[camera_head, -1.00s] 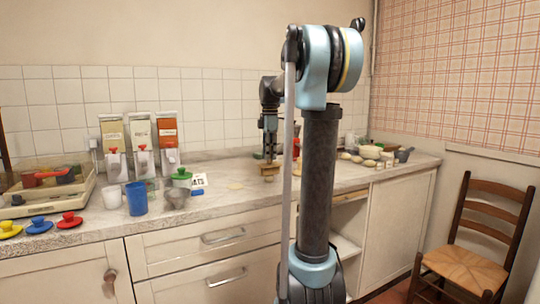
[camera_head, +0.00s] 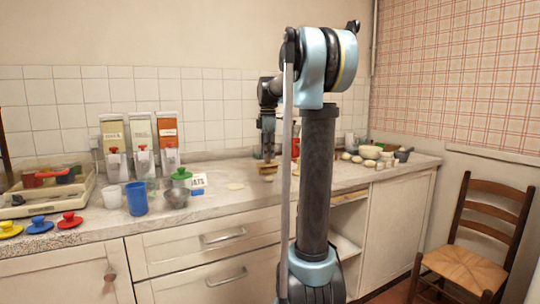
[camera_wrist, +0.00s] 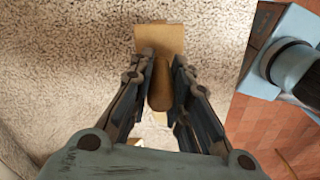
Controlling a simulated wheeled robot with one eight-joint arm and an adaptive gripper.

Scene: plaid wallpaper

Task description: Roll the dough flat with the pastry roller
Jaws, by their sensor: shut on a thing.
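In the wrist view my gripper (camera_wrist: 160,85) is shut on the brown handle of the pastry roller (camera_wrist: 160,92). A tan, squarish part (camera_wrist: 160,38) shows beyond the fingertips, over the speckled worktop. In the head view the wooden roller (camera_head: 266,167) hangs below the fingers. A small pale tan thing shows just under it, too small to tell whether they touch. A flat pale patch that looks like dough (camera_head: 235,186) lies on the worktop to the left.
A blue cup (camera_head: 136,199), a white cup (camera_head: 111,197), a grey metal cup (camera_head: 176,198) and a small card (camera_head: 197,183) stand left of the patch. Three dispensers (camera_head: 142,145) stand behind. Several pale items and bowls (camera_head: 369,152) are at the right. A chair (camera_head: 480,230) stands beyond.

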